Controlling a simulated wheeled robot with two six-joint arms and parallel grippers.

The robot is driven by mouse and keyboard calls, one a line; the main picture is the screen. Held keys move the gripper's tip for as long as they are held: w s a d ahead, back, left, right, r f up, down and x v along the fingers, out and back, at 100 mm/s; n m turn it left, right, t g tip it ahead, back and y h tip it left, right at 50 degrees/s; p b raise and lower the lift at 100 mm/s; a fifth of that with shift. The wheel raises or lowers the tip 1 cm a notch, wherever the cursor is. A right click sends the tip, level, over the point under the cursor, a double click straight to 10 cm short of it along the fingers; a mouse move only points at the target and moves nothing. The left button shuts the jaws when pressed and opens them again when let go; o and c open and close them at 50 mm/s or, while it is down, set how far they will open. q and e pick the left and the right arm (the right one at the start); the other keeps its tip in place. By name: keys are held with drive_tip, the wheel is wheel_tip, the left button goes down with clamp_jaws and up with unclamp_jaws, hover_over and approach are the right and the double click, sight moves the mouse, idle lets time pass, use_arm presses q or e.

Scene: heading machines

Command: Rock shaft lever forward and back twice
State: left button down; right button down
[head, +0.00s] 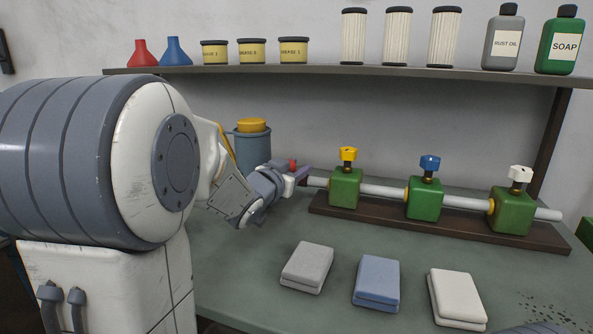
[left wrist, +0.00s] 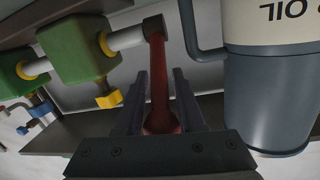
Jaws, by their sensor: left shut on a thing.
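The red shaft lever (left wrist: 160,70) runs from the dark end of the grey shaft (left wrist: 126,38) down between the fingers of my left gripper (left wrist: 158,102) in the left wrist view. The gripper is shut on the lever near its rounded red end. In the head view my left gripper (head: 302,174) is at the left end of the shaft (head: 382,191), with a bit of red showing beside it; most of the lever is hidden there. The shaft passes through a yellow-capped green block (head: 345,188), a blue-capped one (head: 424,199) and a white-capped one (head: 511,212). My right gripper is not in view.
A blue-grey oil can (left wrist: 268,95) with a handle stands close beside my left gripper. A grey pad (head: 307,266), a blue pad (head: 376,283) and a white pad (head: 457,297) lie at the bench front. A shelf (head: 330,70) with tins and bottles runs above.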

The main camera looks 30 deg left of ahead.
use_arm(q)
drive_tip(key=shift+r, duration=0.1)
drive_tip(key=c, duration=0.8)
unclamp_jaws()
drive_tip(key=shift+o, duration=0.2)
drive_tip(key=s+p, duration=0.1)
drive_tip(key=s, duration=0.9)
drive_tip(key=shift+s+d+r, duration=0.15)
drive_tip(key=shift+s+r, duration=0.1)
drive_tip(key=shift+r, duration=0.2)
drive_tip(key=shift+p, duration=0.3)
